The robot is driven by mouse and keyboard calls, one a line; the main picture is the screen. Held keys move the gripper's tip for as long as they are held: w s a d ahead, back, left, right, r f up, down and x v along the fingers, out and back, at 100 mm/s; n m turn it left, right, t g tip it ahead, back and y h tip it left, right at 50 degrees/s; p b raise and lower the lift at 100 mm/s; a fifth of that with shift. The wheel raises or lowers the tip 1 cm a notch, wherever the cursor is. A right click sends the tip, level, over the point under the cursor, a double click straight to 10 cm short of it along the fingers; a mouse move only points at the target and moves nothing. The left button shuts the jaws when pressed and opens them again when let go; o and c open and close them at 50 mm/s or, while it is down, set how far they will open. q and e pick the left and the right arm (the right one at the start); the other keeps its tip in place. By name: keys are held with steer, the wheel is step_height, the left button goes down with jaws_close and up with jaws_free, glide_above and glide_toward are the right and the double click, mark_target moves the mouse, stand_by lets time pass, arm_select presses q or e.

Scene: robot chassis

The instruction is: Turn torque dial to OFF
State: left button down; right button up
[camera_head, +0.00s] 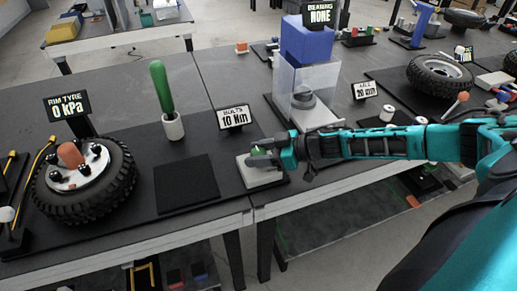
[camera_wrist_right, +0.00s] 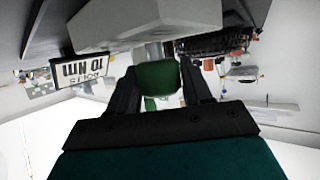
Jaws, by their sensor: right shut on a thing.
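The torque dial is a small green knob (camera_head: 257,151) on a light grey box (camera_head: 259,176) near the table's front edge. A sign reading "BOLTS 10 Nm" (camera_head: 234,118) stands behind it. My right gripper (camera_head: 262,154) comes in from the right and is shut on the green knob. In the right wrist view the knob (camera_wrist_right: 158,76) sits between the two dark fingers (camera_wrist_right: 158,88), with the grey box (camera_wrist_right: 150,25) beyond it. The fingers partly cover the knob in the head view. My left gripper is not in view.
A tyre (camera_head: 84,181) with a "0 kPa" sign (camera_head: 68,107) is at the left. A green-handled tool stands in a white cup (camera_head: 171,127). A black mat (camera_head: 186,183) lies left of the box. A clear case (camera_head: 306,91) stands behind my right gripper.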

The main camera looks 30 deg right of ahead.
stand_by(0.4)
steer(key=o, duration=0.9)
steer(key=shift+o, duration=0.2)
steer(key=v, duration=1.3)
